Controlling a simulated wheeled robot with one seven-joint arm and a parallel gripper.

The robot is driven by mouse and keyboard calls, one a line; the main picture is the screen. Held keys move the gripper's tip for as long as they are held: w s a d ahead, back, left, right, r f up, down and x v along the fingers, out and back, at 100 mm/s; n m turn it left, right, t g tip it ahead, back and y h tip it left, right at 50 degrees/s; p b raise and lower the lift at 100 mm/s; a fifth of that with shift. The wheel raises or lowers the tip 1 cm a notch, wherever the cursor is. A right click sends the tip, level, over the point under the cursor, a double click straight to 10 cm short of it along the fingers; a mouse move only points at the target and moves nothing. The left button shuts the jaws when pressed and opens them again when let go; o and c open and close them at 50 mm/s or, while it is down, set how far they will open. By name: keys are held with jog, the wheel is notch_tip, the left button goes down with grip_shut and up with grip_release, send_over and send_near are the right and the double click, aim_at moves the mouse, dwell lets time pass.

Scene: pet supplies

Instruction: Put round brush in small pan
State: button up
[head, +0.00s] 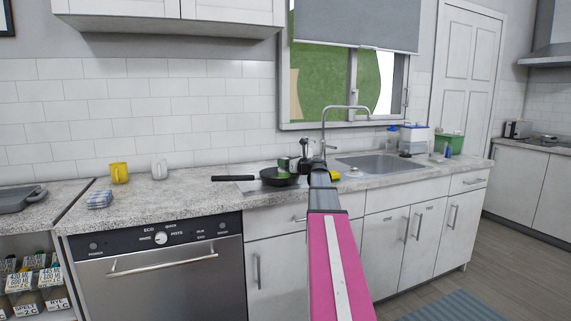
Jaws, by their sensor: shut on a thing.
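The small pan (275,182) is black and sits on the counter left of the sink, its handle pointing left. My gripper (290,165) is at the end of my pink arm, over the right side of the pan. It is small in the head view and its fingers are hard to make out. It is shut on a small, partly green thing, seemingly the round brush (283,172), at or just above the pan. My wrist hides part of it, and I cannot tell if it touches the pan.
A yellow thing (335,176) lies right of my wrist by the sink (380,164). A faucet (324,125) rises behind. A yellow mug (119,173), a white mug (159,169) and a folded cloth (99,199) are on the left. A green bin (449,143) stands far right.

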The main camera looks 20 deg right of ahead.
jog(key=shift+f, duration=0.55)
jog(key=o, duration=0.9)
jog(key=shift+r, duration=0.45)
jog(key=shift+v, duration=6)
jog(key=shift+r, duration=0.15)
